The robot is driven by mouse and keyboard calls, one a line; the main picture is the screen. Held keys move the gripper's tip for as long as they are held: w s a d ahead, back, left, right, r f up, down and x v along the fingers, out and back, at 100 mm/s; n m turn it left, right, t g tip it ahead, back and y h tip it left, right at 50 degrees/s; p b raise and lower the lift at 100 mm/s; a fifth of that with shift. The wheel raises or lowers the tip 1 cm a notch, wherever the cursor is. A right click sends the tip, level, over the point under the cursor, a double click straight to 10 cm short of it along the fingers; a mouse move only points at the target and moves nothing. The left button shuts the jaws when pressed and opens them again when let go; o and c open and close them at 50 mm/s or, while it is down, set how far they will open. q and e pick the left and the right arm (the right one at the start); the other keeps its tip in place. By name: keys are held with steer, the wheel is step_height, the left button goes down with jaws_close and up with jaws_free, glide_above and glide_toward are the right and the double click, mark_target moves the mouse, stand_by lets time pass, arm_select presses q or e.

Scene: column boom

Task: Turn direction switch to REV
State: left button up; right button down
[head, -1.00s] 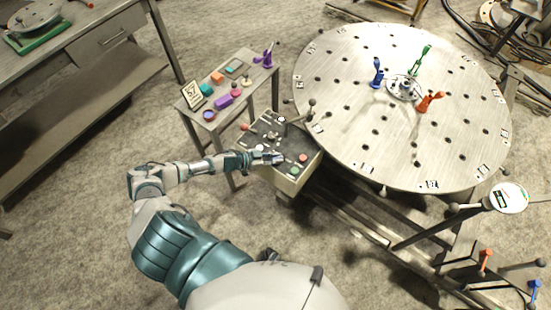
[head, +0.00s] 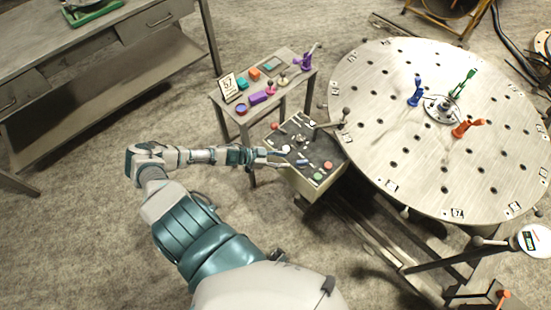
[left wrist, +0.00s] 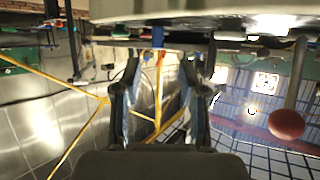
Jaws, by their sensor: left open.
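The control box (head: 311,182) has a dark top panel carrying several knobs and buttons. A red button (head: 275,126), a pale round one (head: 285,149), another red one (head: 328,165) and a green one (head: 318,177) show. Small switches sit between them, but I cannot read labels or tell which is the direction switch or its setting. My left gripper (head: 282,158) is at the panel's left edge. In the left wrist view its fingers (left wrist: 160,78) are apart with nothing between them. A red ball on a grey rod (left wrist: 286,124) is right of them. My right gripper is not in view.
A large round perforated table (head: 400,140) stands right of the box. A lever with a dark ball (head: 346,111) rises between them. A small side table (head: 300,86) with coloured blocks stands behind the box. A workbench (head: 75,65) is at the far left.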

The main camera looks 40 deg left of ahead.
arm_select(q)
steer(key=shift+v, duration=1.55)
steer(key=shift+a, duration=0.1)
steer(key=s+d+f+n+g+y, duration=0.1)
steer(key=s+d+f+y, duration=0.1)
steer(key=f, duration=0.5)
steer(key=s+d+f+n+y, duration=0.1)
steer(key=s+f+n+y, duration=0.15)
steer(key=f, duration=0.55)
steer(key=s+d+f+n+g+y, duration=0.1)
steer(key=s+d+f+y, duration=0.15)
steer(key=f, duration=0.45)
steer(key=s+d+f+g, duration=0.3)
steer(key=s+d+f, duration=0.2)
steer(key=s, duration=0.5)
steer(key=s+d+f+n+g+y, duration=0.1)
steer(key=s+d+f+g, duration=0.2)
steer(key=s+d+f, duration=0.3)
steer(key=s, duration=0.3)
steer(key=shift+s+f+g, duration=0.35)
steer(key=shift+s+g, duration=0.05)
steer(key=shift+a, duration=0.1)
